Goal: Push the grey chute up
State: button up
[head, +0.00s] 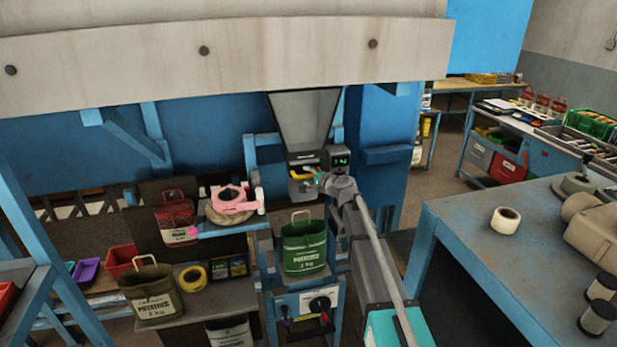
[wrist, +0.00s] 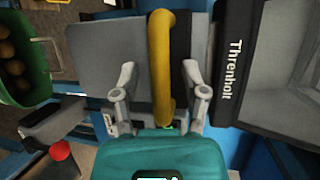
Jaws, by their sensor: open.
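The grey chute (wrist: 105,55) is a flat grey piece with a thick yellow handle bar (wrist: 161,50) across it in the wrist view. In the head view the yellow handle (head: 300,173) shows small, just under the tapered grey hopper (head: 303,115). My gripper (wrist: 160,78) is open, with one finger on each side of the yellow bar. A gap shows between the bar and each finger. In the head view my gripper (head: 324,181) is at the right of the handle, and its fingers are too small to make out.
A green sack (head: 304,246) stands below the chute; its contents show in the wrist view (wrist: 15,70). A small display (head: 339,160) sits right of the handle.

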jog(key=b, duration=1.3)
send_near(300, 200)
jog(key=shift+f+x, duration=0.45)
jog(key=shift+x, duration=2.1)
jog(key=p+v, duration=0.4)
jog(key=v, duration=1)
jog(key=s+f+n+g+h+b, duration=0.1)
jog(key=s+f+n+g+b, duration=0.2)
jog(key=s+f+b, duration=0.4)
jog(key=shift+s+d+f+n+g, duration=0.3)
jog(key=shift+f+n, duration=0.5)
jog(key=shift+f, duration=1.5)
jog(key=shift+a, duration=0.1)
jog(key=w+r+m+t+y+p, duration=0.1)
jog(key=w+r+m+t+p, duration=0.2)
jog(key=w+r+p, duration=0.4)
notch_tip(300, 200, up, 6)
jog(key=shift+w+a+m+t, duration=0.2)
jog(key=shift+w+m+t, duration=0.1)
jog(key=shift+m, duration=0.5)
jog(key=shift+w, duration=0.1)
jog(key=b+x, duration=0.2)
jog(key=x, duration=1.1)
jog(key=shift+w+a+f, duration=0.2)
jog(key=shift+a, duration=0.05)
